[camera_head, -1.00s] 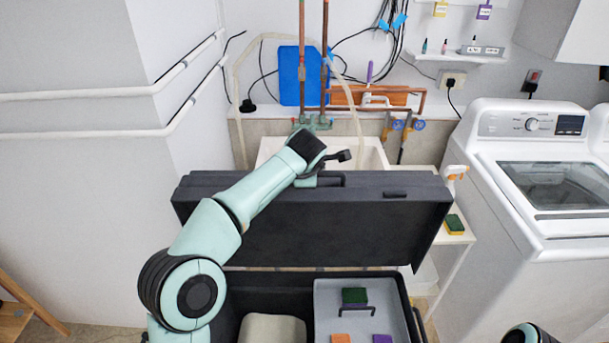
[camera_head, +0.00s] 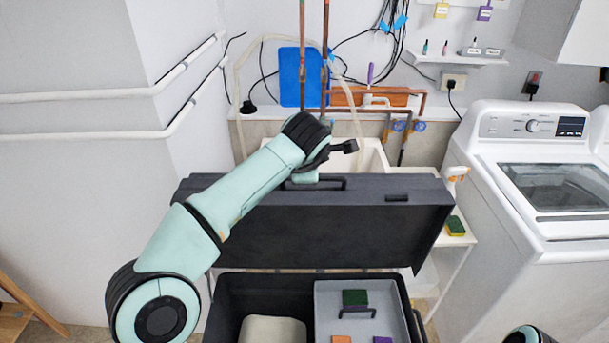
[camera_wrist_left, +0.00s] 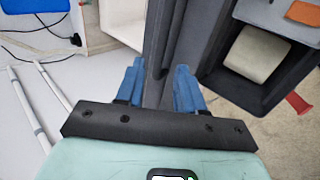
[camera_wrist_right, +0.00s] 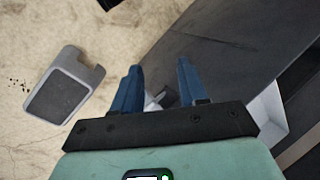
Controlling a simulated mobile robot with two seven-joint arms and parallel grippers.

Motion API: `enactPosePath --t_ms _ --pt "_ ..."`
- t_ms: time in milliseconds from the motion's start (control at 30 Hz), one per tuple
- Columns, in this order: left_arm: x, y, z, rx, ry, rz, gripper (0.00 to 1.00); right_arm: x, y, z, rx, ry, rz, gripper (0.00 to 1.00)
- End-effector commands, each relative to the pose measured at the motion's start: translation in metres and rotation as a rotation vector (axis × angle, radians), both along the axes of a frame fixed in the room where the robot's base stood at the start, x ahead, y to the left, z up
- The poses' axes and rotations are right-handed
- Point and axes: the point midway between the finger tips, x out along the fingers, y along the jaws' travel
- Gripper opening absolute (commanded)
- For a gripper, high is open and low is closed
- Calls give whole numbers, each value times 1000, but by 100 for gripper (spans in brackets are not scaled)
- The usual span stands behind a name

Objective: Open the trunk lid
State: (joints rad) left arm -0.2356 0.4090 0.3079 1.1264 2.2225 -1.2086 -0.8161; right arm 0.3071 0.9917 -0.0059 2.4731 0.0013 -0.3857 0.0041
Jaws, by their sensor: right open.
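The dark trunk's lid (camera_head: 330,235) stands raised at the back of the trunk body (camera_head: 262,287), its inner face towards me. The body lies open below. A handle (camera_head: 335,182) shows on the lid's upper edge. My left arm reaches over this edge, and its gripper is mostly hidden in the head view. In the left wrist view, the fingers of my left gripper (camera_wrist_left: 158,85) are apart, on either side of the lid's edge (camera_wrist_left: 153,95); I see no firm grip. My right gripper (camera_wrist_right: 160,88) is open and empty, low beside a dark panel (camera_wrist_right: 215,45).
A sink (camera_head: 372,157) stands behind the lid, a washing machine (camera_head: 545,240) to the right. A grey box (camera_wrist_right: 62,88) lies on the floor near my right gripper.

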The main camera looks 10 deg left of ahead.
Motion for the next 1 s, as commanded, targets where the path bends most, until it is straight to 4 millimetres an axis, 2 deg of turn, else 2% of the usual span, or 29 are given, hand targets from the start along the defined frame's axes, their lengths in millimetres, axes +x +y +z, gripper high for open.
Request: enactPosePath --t_ms 100,233,600,633,733,900,967,1000 --pt "-14 -3 19 -2 -5 0 38 0 0 0 0 0 0 43" --pt "-23 -6 31 -2 -5 0 38 0 0 0 0 0 0 43" --pt "-28 -7 36 -1 -4 1 38 0 0 0 0 0 0 43" --pt "-28 -7 36 -1 -4 1 31 0 0 0 0 0 0 43" --pt "-28 -7 36 -1 -4 1 0 0 0 0 0 0 0 43" --pt "-27 -3 34 7 -9 9 0 -1 0 -1 0 1 -1 43" --pt "-26 8 30 31 -20 32 0 -6 0 -4 0 7 0 43" --pt "-25 22 26 61 -35 59 0 -10 0 -8 0 11 0 43"
